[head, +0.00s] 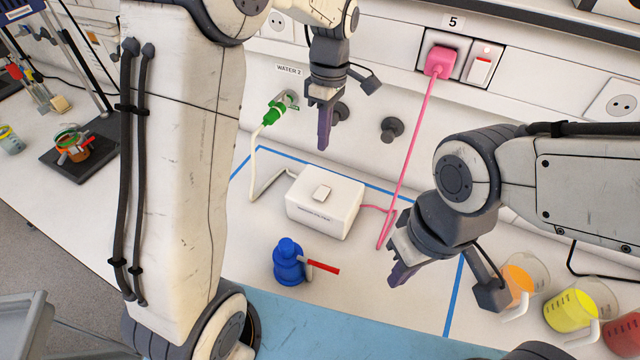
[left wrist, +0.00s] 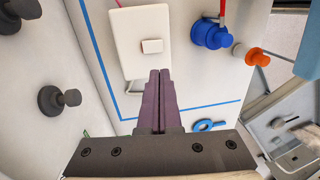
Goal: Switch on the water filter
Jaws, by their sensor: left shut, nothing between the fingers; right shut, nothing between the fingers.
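The water filter (head: 320,220) is a white box with a small raised button (head: 322,193) on top, standing inside the blue-taped area. It also shows in the left wrist view (left wrist: 125,40), with its button (left wrist: 152,46) just beyond my fingertips. My left gripper (head: 323,146) is shut and empty, hanging above and behind the filter, apart from it. It shows in the left wrist view (left wrist: 160,74) with its purple fingers together. My right gripper (head: 394,278) is shut and empty, low to the right of the filter. A pink cord (head: 408,155) runs from the filter to a wall plug (head: 438,61).
A wall switch (head: 480,68) beside the plug has a red light lit. A green connector (head: 273,112) with a white hose joins the wall outlet. A blue fitting with a red lever (head: 288,264) stands in front of the filter. Juice beakers (head: 572,310) stand right.

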